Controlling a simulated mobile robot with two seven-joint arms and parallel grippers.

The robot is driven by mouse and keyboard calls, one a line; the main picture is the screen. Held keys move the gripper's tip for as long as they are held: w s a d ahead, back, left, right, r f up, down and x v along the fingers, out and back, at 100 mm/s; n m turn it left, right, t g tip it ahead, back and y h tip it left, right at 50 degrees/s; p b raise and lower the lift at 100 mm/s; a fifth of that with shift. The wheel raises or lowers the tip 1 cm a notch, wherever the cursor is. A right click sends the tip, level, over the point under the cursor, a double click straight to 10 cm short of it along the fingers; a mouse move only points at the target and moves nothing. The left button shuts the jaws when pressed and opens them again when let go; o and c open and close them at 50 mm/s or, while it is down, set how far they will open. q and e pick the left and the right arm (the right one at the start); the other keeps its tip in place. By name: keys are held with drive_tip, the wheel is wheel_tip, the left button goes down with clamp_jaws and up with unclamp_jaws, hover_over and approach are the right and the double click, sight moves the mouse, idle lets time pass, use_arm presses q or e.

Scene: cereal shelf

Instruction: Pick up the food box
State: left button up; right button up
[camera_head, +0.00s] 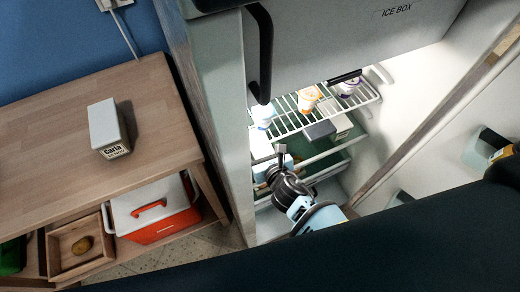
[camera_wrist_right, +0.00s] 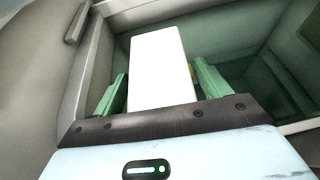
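A plain white box (camera_wrist_right: 160,70) stands in a green-walled compartment in the right wrist view. My right gripper (camera_wrist_right: 160,82) has one green finger on each side of the box, with a narrow gap visible on the right side. In the head view my right arm reaches into the lower part of the open fridge, and its wrist hides most of what lies below. A second white box with black lettering (camera_head: 108,128) stands on the wooden table at the left. My left gripper is not in view.
The fridge's wire shelf (camera_head: 288,121), holding several cups, is above my right wrist. Grey drawer walls enclose the compartment closely. The open fridge door is at the right. A red and white cooler (camera_head: 155,212) and a wooden tray (camera_head: 60,243) sit beneath the table.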

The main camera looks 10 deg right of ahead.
drive_tip(key=c, duration=0.7)
drive_tip(key=shift+c, duration=1.2)
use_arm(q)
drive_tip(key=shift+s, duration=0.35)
use_arm(e)
drive_tip(key=shift+c, duration=0.4)
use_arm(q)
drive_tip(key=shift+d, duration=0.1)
use_arm(e)
drive_tip(key=shift+r, duration=0.15)
drive_tip(key=shift+r+p, duration=0.4)
drive_tip(key=shift+r, duration=0.2)
wheel_tip(320, 180, up, 2)
drive_tip(key=shift+w+r+p, duration=0.1)
drive_tip(key=shift+r+p, duration=0.15)
drive_tip(key=shift+p, duration=0.4)
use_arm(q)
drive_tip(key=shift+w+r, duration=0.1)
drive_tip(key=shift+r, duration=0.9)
use_arm(e)
drive_tip(key=s+r, duration=0.1)
drive_tip(key=s, duration=1.5)
drive_tip(key=shift+d, duration=0.35)
